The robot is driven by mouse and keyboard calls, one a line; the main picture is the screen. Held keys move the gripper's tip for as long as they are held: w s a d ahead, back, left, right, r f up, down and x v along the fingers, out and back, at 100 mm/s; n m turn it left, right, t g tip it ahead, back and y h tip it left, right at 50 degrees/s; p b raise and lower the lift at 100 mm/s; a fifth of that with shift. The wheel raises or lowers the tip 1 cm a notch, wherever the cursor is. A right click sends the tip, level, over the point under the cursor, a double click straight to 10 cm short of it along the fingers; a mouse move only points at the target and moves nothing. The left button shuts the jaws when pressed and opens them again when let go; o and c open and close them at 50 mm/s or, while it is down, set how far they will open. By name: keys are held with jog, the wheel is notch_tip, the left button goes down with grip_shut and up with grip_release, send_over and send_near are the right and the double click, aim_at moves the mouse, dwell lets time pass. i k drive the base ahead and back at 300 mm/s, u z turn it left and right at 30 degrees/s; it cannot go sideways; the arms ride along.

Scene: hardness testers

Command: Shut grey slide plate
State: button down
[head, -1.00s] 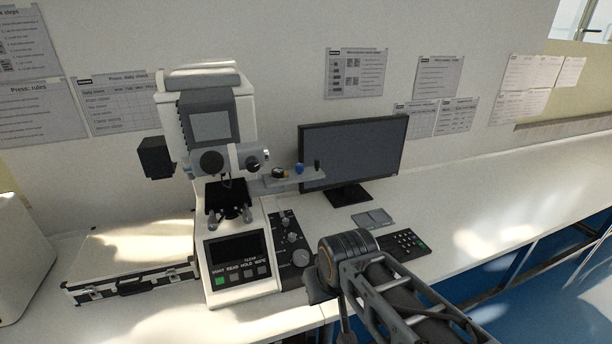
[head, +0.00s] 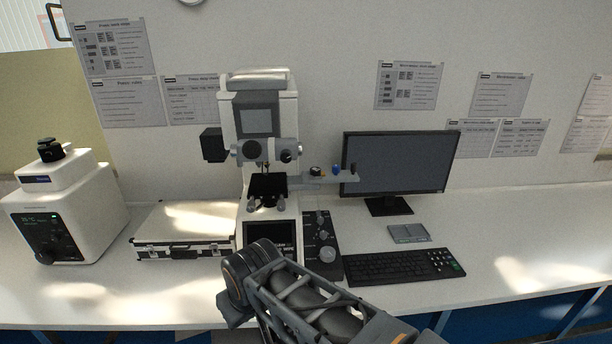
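The grey slide plate (head: 330,180) sticks out to the right from the side of the white hardness tester (head: 262,90), below its head, and reaches in front of the monitor's left edge. A few small parts, one blue and others dark, stand on it. A dark stage (head: 268,186) sits under the tester's head, to the left of the plate. My arm rises from the bottom edge and covers part of the tester's front panel. I cannot make out my gripper's fingers in this view. The arm parts that show are apart from the plate in the picture.
A black monitor (head: 400,163), a keyboard (head: 400,266) and a small grey pad (head: 409,233) stand to the right. A knob panel (head: 322,244) is beside the tester. A case (head: 186,231) and a white device (head: 68,213) stand to the left. The bench's right end is clear.

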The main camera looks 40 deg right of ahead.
aim_at(346, 176)
jog(key=u, duration=1.1)
jog(key=k, duration=1.05)
jog(key=z, duration=1.5)
jog(key=i, duration=0.45)
jog(key=u, duration=0.05)
